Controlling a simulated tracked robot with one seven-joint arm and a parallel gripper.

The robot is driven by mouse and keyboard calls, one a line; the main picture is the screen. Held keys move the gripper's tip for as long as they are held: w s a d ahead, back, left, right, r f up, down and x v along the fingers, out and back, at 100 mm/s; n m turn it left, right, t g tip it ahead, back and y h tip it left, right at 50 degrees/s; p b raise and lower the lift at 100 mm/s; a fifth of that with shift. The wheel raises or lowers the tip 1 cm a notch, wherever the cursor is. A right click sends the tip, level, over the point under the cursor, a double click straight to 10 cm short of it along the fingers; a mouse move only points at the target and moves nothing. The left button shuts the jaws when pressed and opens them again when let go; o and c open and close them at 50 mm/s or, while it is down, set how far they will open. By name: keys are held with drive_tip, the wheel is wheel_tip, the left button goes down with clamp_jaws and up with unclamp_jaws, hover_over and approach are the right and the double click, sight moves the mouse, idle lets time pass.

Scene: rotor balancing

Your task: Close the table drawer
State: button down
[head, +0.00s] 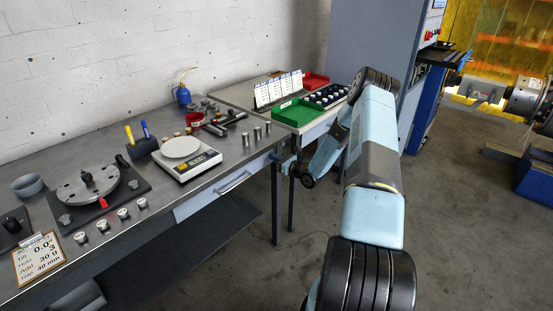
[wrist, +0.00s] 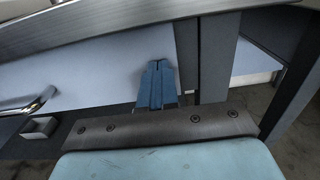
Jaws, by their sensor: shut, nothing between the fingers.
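The drawer front (head: 225,188) is a pale grey panel under the front edge of the workbench (head: 105,238), with a metal bar handle (head: 233,182). In the wrist view the drawer front (wrist: 100,75) fills the upper middle, and its handle (wrist: 30,105) is at the left. I cannot tell how far the drawer stands out. My gripper (head: 279,159) is at the right end of the drawer front. In the wrist view my gripper (wrist: 158,65) is shut and empty, its blue fingertips over the panel's right part, away from the handle. Contact with the panel is unclear.
A bench leg (wrist: 205,60) stands just right of my fingers. The bench holds a scale (head: 187,158), a rotor plate (head: 88,187) and small weights. A second table with a green tray (head: 300,113) adjoins at the back right. Floor in front is clear.

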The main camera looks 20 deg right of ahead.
drive_tip(key=v, duration=1.4)
drive_tip(key=s+a+r+n+g+y, duration=0.1)
drive_tip(key=s+a+r+n+g, duration=0.3)
drive_tip(key=a+r+n, duration=0.4)
drive_tip(key=s+a+r+n+g+y, duration=0.1)
drive_tip(key=s+a+r+n+g, duration=0.3)
drive_tip(key=r, duration=0.6)
drive_tip(key=s+a+r+n+g+y, duration=0.2)
drive_tip(key=s+a+r+n+g, duration=0.1)
drive_tip(key=a+r+n+g, duration=0.4)
drive_tip(key=s+a+r+n+h, duration=0.2)
drive_tip(key=s+r+n+h, duration=0.1)
drive_tip(key=s+r, duration=0.35)
drive_tip(key=s+a+r+n+h, duration=0.3)
drive_tip(key=s+r+h, duration=0.15)
drive_tip(key=s, duration=0.35)
drive_tip(key=s+d+r+n+t+h, duration=0.2)
drive_tip(key=s+r, duration=0.2)
drive_tip(key=s, duration=0.2)
drive_tip(key=s+d+r+n+t+h, duration=0.2)
drive_tip(key=s+r+n, duration=0.1)
drive_tip(key=s, duration=0.4)
drive_tip(key=shift+r+n+t+h, duration=0.3)
drive_tip(key=shift+r+h, duration=0.05)
drive_tip(key=shift+r, duration=0.05)
